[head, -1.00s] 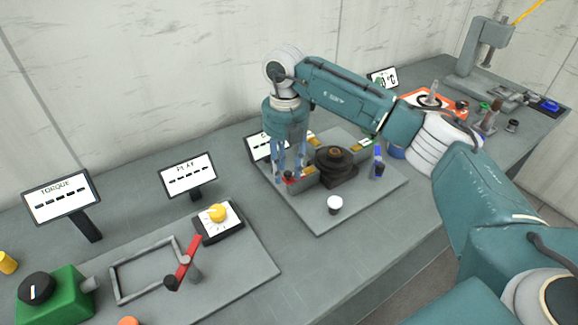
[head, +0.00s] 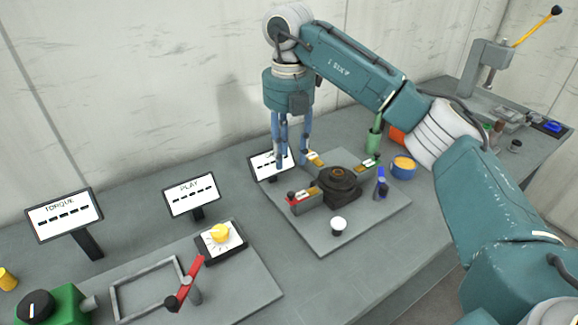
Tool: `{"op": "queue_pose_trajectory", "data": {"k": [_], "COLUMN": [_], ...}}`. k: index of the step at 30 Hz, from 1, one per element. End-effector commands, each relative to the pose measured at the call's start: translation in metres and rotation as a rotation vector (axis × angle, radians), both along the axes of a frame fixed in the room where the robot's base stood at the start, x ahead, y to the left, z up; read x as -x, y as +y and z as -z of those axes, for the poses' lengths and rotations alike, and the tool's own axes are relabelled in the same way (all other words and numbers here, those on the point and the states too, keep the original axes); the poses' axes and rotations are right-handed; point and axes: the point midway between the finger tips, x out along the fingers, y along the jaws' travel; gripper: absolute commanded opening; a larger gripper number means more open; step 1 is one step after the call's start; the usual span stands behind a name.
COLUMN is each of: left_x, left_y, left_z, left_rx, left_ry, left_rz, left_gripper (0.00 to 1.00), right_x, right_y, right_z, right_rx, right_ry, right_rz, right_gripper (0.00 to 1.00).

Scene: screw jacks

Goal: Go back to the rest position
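My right gripper (head: 292,165) hangs from the teal arm, fingers pointing down, above the left rear part of a grey plate. Its blue fingers are spread apart with nothing visible between them. My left gripper is not in view.
The TORQUE sign (head: 63,214) and PLAY sign (head: 191,195) stand at left. Free table lies between the plates.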

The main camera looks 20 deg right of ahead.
Motion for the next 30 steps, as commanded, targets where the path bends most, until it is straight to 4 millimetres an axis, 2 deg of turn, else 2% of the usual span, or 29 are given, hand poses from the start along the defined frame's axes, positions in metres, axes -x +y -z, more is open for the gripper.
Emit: {"op": "queue_pose_trajectory", "data": {"k": [4, 18, 20, 25, 30], "left_x": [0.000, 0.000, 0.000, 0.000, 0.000], "left_y": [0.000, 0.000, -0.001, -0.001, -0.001], "left_z": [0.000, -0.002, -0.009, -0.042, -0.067], "left_rx": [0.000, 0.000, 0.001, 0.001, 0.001], "left_ry": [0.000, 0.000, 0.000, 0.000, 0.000], "left_rz": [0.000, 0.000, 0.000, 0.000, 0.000], "left_gripper": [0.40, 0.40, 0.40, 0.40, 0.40], "right_x": [0.000, 0.000, 0.000, 0.000, 0.000], "right_y": [0.000, 0.000, 0.000, 0.000, 0.000], "right_z": [-0.006, -0.009, -0.015, -0.048, -0.073], "right_rx": [0.000, 0.000, -0.001, -0.001, 0.000], "right_ry": [0.000, 0.000, -0.001, -0.001, 0.000], "right_rz": [-0.001, -0.001, 0.000, 0.000, 0.000], "right_gripper": [0.35, 0.35, 0.35, 0.35, 0.35]}}
